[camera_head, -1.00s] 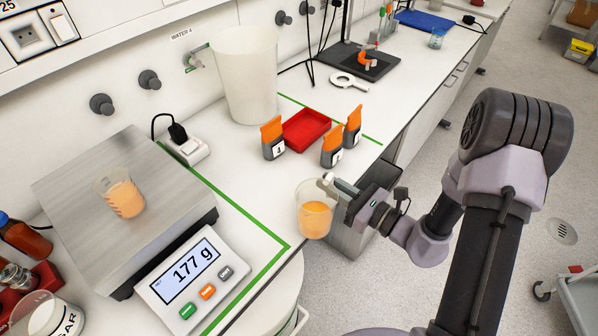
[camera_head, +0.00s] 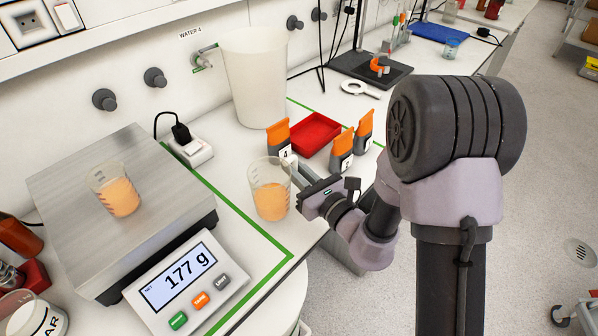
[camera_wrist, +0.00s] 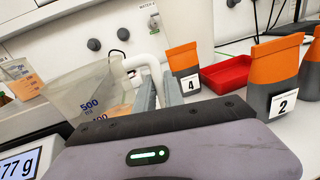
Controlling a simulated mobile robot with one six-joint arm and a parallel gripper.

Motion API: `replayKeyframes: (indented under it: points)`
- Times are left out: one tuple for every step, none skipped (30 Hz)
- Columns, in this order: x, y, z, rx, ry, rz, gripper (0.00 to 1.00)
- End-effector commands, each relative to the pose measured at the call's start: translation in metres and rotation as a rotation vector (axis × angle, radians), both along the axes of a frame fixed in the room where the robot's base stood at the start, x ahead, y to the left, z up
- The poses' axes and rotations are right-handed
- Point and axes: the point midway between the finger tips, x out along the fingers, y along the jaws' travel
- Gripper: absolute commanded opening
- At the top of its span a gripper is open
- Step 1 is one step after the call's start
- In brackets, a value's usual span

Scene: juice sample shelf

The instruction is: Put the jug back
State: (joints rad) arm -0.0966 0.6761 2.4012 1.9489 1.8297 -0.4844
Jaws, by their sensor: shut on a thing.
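A clear jug (camera_head: 271,201) with orange juice in it is at my gripper (camera_head: 298,177), over the counter to the right of the scale. My gripper is shut on the jug's handle, from the right side, and the jug is upright. In the wrist view the jug (camera_wrist: 88,92) shows its "500" mark, and its white handle (camera_wrist: 143,61) is between the fingers. I cannot tell whether the jug's base touches the counter. A smaller clear beaker (camera_head: 116,192) of orange juice stands on the scale (camera_head: 75,215), whose display reads 177 g.
A red tray (camera_head: 316,134) and orange-topped grey packs numbered 4 (camera_head: 279,137) and 2 (camera_head: 342,148) stand behind the jug. A tall whitish bucket (camera_head: 254,80) stands at the wall. Green tape (camera_head: 243,222) marks the counter; its front edge is close.

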Motion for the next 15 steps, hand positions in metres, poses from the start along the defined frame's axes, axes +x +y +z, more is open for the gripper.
replayKeyframes:
  points:
    - [0.017, -0.003, 0.001, 0.002, -0.006, -0.003, 0.00]
    - [0.027, -0.004, 0.001, 0.001, -0.006, -0.004, 0.00]
    - [0.039, -0.005, -0.001, 0.002, -0.006, -0.003, 0.00]
    - [0.048, -0.005, -0.001, 0.002, -0.006, -0.002, 0.00]
    - [0.056, -0.006, -0.002, 0.001, -0.006, -0.002, 0.00]
    - [0.065, -0.007, -0.004, 0.001, -0.004, -0.001, 0.00]
    - [0.070, -0.008, -0.004, 0.001, -0.004, -0.001, 0.00]
    - [0.074, -0.008, -0.004, 0.001, -0.003, -0.001, 0.00]
    - [0.078, -0.008, -0.004, 0.001, -0.003, -0.001, 0.00]
    - [0.080, -0.008, -0.006, 0.002, -0.002, -0.001, 0.00]
    - [0.081, -0.009, -0.009, 0.002, -0.001, -0.001, 0.00]
    - [0.081, -0.009, -0.016, 0.001, 0.000, -0.001, 0.00]
    - [0.081, -0.008, -0.023, 0.002, 0.001, -0.001, 0.00]
    - [0.081, -0.008, -0.030, 0.002, 0.001, 0.000, 0.00]
    - [0.081, -0.008, -0.038, 0.002, 0.001, 0.000, 0.00]
